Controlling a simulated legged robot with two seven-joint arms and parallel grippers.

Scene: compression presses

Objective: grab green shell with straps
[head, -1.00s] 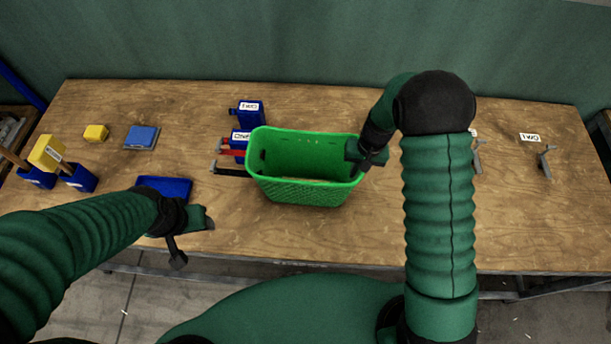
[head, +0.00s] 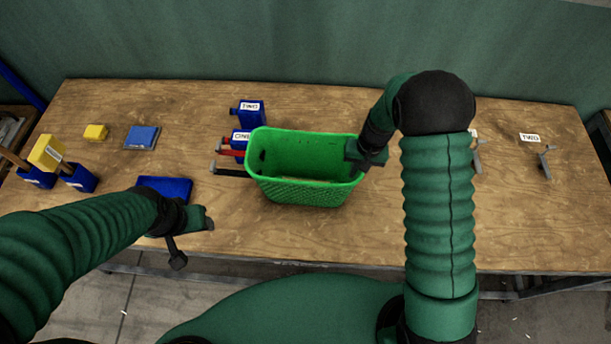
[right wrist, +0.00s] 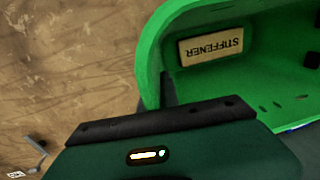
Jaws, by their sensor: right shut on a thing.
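The green shell (head: 305,191) is an open, basket-like tub with textured sides, upright at the middle of the table; no straps can be made out clearly. My right gripper (head: 362,158) is at its right rim, shut on the shell's edge. In the right wrist view the green shell (right wrist: 152,60) shows close up, with an upside-down STIFFENER label (right wrist: 211,46) on its inner face. The fingertips are partly hidden there. My left gripper (head: 196,233) hangs near the table's front edge, apart from the shell; its jaws cannot be read.
Blue blocks with labels (head: 251,112) and red and black handles (head: 231,153) stand close to the shell's left side. A blue pad (head: 167,186), a blue tile (head: 142,137) and yellow pieces (head: 95,132) lie at the left. Grey metal tools (head: 546,162) stand at the right. The table's front right is clear.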

